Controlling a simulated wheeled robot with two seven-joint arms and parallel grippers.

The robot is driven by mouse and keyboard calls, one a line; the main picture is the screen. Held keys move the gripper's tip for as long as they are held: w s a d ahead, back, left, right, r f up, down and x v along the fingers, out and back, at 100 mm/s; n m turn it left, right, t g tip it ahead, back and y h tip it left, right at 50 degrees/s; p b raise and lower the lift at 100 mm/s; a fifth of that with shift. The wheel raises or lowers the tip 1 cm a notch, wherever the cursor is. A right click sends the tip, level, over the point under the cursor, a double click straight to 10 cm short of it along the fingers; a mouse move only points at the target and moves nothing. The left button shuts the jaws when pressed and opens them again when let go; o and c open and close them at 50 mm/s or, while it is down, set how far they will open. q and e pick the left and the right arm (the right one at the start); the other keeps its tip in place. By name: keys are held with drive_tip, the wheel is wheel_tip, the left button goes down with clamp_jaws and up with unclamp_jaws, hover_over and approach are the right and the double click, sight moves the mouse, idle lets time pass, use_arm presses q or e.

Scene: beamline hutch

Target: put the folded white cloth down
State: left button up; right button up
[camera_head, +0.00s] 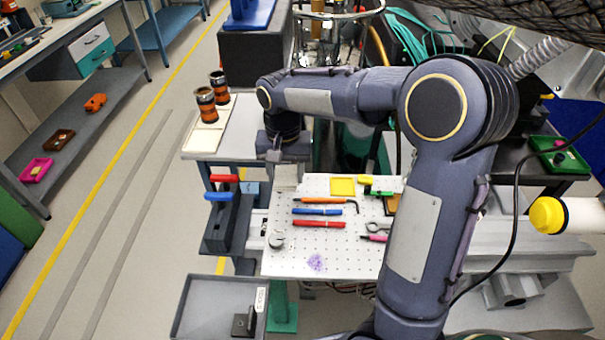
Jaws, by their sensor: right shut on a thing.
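My right arm reaches across the view, and its gripper (277,159) points down over the far left corner of the white perforated board (350,258). It is shut on the folded white cloth (287,176), a small pale block below the fingers. The cloth is at the board's upper left edge. I cannot tell whether it touches the board. The fingers are small and partly hidden by the wrist. My left gripper is not in view.
On the board lie red (319,223), blue (317,211) and orange (321,200) pens, a yellow square (342,187) and small tools. A grey tray (184,318) stands in front at left. Orange-black cylinders (206,105) stand behind on a pale tray. The board's front is mostly clear.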

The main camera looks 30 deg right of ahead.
drive_tip(key=w+d+f+p, duration=0.1)
drive_tip(key=w+d+f, duration=0.25)
drive_tip(key=d, duration=0.25)
hover_over(307, 183)
drive_tip(key=a, duration=0.1)
drive_tip(key=f, duration=0.2)
drive_tip(key=s+f, duration=0.1)
drive_tip(key=shift+f+p, duration=0.3)
drive_tip(key=shift+f, duration=0.05)
drive_tip(key=shift+w+d+f, duration=0.35)
drive_tip(key=shift+d+f, duration=0.05)
drive_tip(key=shift+f, duration=0.3)
wheel_tip(307, 183, down, 3)
drive_tip(key=shift+w+d+f, duration=0.1)
drive_tip(key=shift+f, duration=0.05)
drive_tip(key=shift+f, duration=0.2)
drive_tip(key=o, duration=1.3)
